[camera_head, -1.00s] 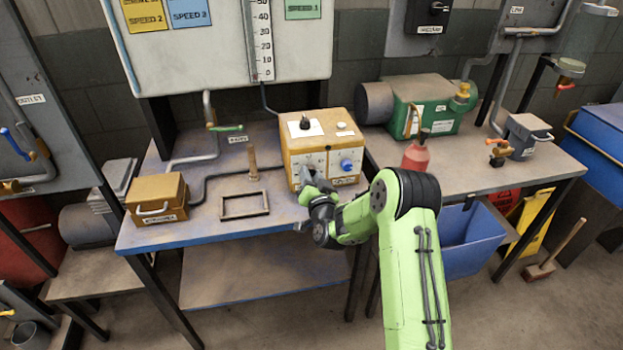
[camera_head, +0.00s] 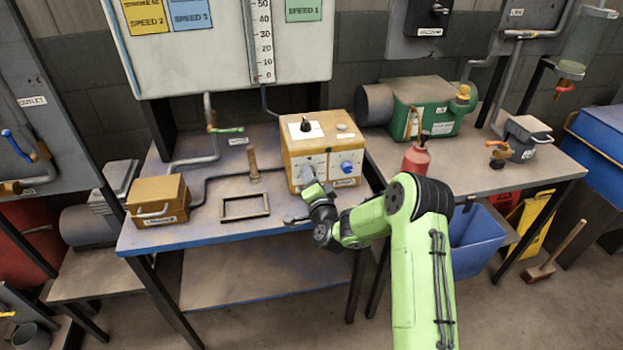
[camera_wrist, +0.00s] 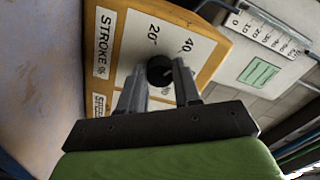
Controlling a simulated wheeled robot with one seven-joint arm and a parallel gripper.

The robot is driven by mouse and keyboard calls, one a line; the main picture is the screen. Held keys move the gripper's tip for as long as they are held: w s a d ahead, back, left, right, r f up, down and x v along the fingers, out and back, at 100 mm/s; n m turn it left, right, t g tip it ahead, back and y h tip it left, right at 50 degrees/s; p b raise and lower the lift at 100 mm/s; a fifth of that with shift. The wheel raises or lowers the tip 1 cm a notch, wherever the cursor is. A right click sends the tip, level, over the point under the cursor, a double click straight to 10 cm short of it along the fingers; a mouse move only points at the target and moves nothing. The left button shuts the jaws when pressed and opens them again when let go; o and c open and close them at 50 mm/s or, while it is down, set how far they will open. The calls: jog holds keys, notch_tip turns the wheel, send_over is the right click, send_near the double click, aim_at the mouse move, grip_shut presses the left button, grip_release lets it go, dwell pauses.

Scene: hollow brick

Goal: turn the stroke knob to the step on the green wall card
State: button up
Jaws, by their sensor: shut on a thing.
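The stroke knob (camera_wrist: 160,70) is black and round, on a white dial plate marked 20 and 40 beside a "STROKE %" label (camera_wrist: 103,42). My gripper (camera_wrist: 159,78) is shut on this knob, one finger on each side. The knob's pointer and exact setting are hard to read behind the fingers. In the head view my gripper (camera_head: 306,180) is at the front of the yellow control box (camera_head: 318,146) and hides the knob. The green wall card (camera_head: 304,9) hangs at the top, its upper part cut off; the readable line says "SPEED 1". It also shows in the wrist view (camera_wrist: 259,73), too small to read.
A blue knob (camera_head: 347,168) is right of my gripper on the box front. A black knob (camera_head: 306,125) is on the box top. A red bottle (camera_head: 417,157) stands right. A dark frame (camera_head: 245,217) and yellow case (camera_head: 157,199) are left on the bench.

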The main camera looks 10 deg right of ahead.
dwell(0.3)
jog(key=o, duration=1.1)
jog(key=shift+c, duration=0.2)
jog(key=s+b, duration=0.7)
jog(key=s, duration=0.8)
jog(key=shift+s+b, duration=0.35)
jog(key=shift+b, duration=0.05)
